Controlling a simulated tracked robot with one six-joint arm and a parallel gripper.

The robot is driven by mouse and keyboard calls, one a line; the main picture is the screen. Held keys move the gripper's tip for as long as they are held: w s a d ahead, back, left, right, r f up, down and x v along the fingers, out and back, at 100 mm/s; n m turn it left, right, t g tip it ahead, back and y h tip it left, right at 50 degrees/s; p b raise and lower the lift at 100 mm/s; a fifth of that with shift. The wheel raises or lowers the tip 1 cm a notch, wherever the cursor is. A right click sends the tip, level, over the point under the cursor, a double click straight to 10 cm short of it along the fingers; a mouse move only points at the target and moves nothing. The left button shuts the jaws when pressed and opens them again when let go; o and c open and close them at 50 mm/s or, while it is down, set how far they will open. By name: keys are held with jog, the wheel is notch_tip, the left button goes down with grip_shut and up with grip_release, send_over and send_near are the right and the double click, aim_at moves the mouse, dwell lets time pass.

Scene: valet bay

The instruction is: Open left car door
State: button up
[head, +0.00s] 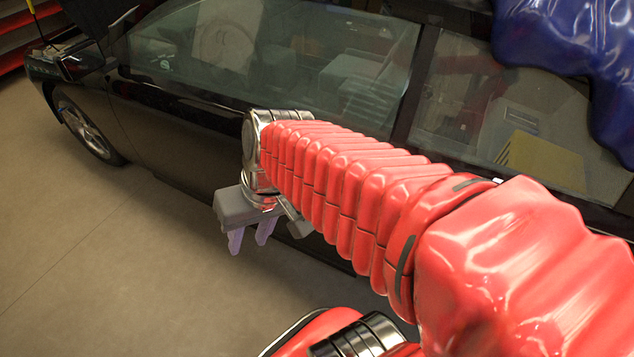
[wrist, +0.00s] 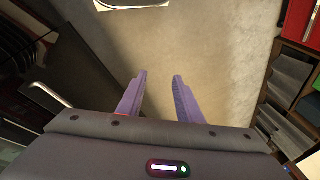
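A black car (head: 150,120) stands with its side towards me in the head view. Its front door (head: 190,130) looks closed, with the window above it. Part of the dark car side also shows at the left of the wrist view (wrist: 70,75), with a pale curved bar (wrist: 50,95) that may be a door handle. My gripper (head: 250,243) hangs in front of the car side, with its purple fingers pointing down. In the wrist view, the fingers (wrist: 158,82) are apart with only floor between them. My arm hides part of the door in the head view.
Bare floor (head: 80,260) lies left of my arm. A blue cloth (head: 570,40) drapes over the car at the upper right. Shelves (wrist: 290,80) stand at the right of the wrist view, and a pale flat thing (wrist: 130,4) lies at its top.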

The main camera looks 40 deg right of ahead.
jog(key=w+d+f+m+t+y, duration=0.6)
jog(key=w+d+f+m+y, duration=0.15)
jog(key=d+f+m, duration=0.3)
jog(key=s+d+f+m+t+h, duration=0.1)
jog(key=d+f+m+t+h, duration=0.1)
jog(key=d, duration=0.5)
jog(key=s+d+f+m+t+h, duration=0.2)
jog(key=d+f+m+h, duration=0.2)
jog(key=d, duration=0.3)
jog(key=s+d+f+m+t+h, duration=0.1)
jog(key=d+f+m+t+h, duration=0.1)
jog(key=d+m, duration=0.3)
jog(key=shift+s+d+f+t+h, duration=0.35)
jog(key=shift+d+f+h, duration=0.3)
jog(key=shift+d, duration=0.55)
jog(key=shift+w+r, duration=0.1)
jog(key=shift+w, duration=0.1)
jog(key=shift+x, duration=6.8)
